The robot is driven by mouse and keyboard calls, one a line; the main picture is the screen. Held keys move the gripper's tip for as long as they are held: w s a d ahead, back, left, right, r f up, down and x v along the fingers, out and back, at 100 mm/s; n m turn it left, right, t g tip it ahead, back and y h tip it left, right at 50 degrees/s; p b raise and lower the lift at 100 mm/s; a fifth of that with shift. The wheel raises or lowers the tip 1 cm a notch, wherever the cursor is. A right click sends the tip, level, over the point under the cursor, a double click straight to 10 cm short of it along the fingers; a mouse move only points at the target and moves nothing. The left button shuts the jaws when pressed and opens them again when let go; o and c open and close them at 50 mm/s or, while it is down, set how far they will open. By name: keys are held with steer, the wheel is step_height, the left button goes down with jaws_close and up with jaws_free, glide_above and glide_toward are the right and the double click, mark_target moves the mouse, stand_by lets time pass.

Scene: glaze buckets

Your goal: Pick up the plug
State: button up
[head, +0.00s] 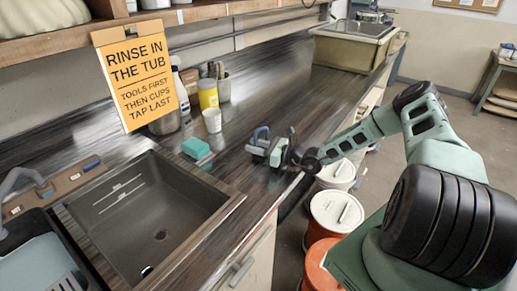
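I cannot pick out the plug with certainty in the head view.
A teal sponge (196,148), a white cup (212,121) and a yellow container (208,95) stand behind the sink. An orange sign (140,75) hangs there. Lidded buckets (336,212) stand on the floor below the counter edge.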

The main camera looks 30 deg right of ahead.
jaws_close()
